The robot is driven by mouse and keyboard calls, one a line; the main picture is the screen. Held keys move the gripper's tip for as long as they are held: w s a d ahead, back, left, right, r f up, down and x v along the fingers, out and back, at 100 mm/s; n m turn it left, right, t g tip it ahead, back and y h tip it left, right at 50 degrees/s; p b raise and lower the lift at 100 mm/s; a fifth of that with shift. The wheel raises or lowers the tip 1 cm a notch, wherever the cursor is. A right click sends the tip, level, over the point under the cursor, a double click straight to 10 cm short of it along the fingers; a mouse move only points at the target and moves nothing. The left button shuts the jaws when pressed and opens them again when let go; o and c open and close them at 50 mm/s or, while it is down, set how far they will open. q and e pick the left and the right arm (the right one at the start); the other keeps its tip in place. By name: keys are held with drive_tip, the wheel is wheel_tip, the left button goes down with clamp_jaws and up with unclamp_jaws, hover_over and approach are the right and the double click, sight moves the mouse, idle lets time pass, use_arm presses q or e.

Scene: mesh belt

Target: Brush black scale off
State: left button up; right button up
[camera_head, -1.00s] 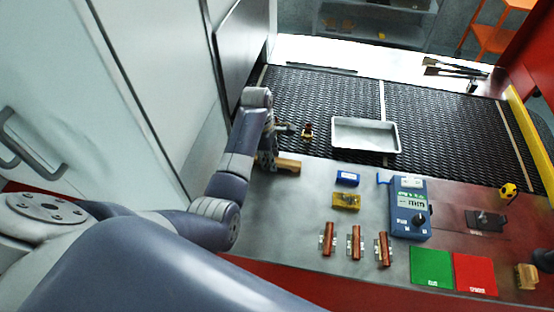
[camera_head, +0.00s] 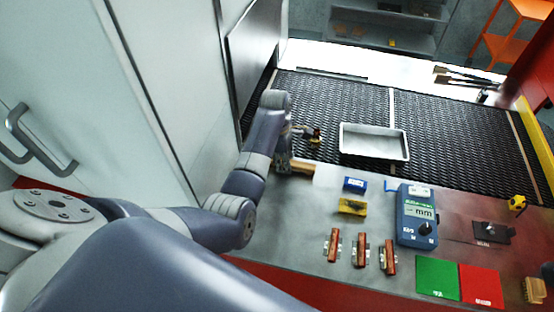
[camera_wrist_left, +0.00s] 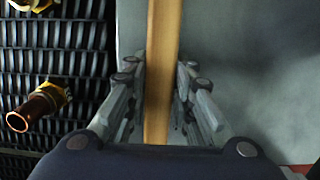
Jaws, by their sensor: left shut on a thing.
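My left gripper (camera_head: 285,160) is at the left of the metal bench, beside the belt edge. It is shut on a long wooden handle (camera_wrist_left: 162,70), which runs between its fingers in the left wrist view. The handle's wooden end (camera_head: 302,168) also shows in the head view; any bristles are hidden. A copper tube with a brass nut (camera_wrist_left: 38,108) lies on the black mesh belt, left of the fingers and apart from them. A second brass fitting (camera_wrist_left: 30,4) is cut off at the top. In the head view a small copper-and-brass fitting (camera_head: 315,137) shows on the belt. Black scale cannot be made out.
A grey tray (camera_head: 374,155) sits on the mesh belt (camera_head: 440,125). The bench holds a blue meter (camera_head: 416,215), a blue box (camera_head: 355,184), a yellow block (camera_head: 352,206), three copper pieces (camera_head: 360,250), green (camera_head: 437,277) and red (camera_head: 481,285) pads. A white cabinet wall stands left.

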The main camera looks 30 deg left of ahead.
sight(312, 166)
use_arm(q)
drive_tip(key=shift+w+d+f, duration=0.1)
drive_tip(key=shift+d+f, duration=0.05)
drive_tip(key=shift+d, duration=0.7)
drive_tip(key=shift+w+d+f, duration=0.1)
drive_tip(key=shift+d, duration=0.75)
drive_tip(key=shift+w+d+r, duration=0.1)
drive_tip(key=shift+w+d, duration=0.15)
drive_tip(key=shift+d, duration=0.6)
drive_tip(key=shift+w+d+r, duration=0.1)
drive_tip(key=shift+w+d, duration=0.15)
drive_tip(key=shift+d, duration=0.6)
drive_tip(key=shift+w+d, duration=0.25)
drive_tip(key=shift+d, duration=0.6)
drive_tip(key=shift+w+r, duration=0.1)
drive_tip(key=shift+r, duration=0.1)
drive_tip(key=shift+a+r, duration=0.1)
drive_tip(key=shift+r, duration=2.8)
drive_tip(key=shift+r, duration=1.5)
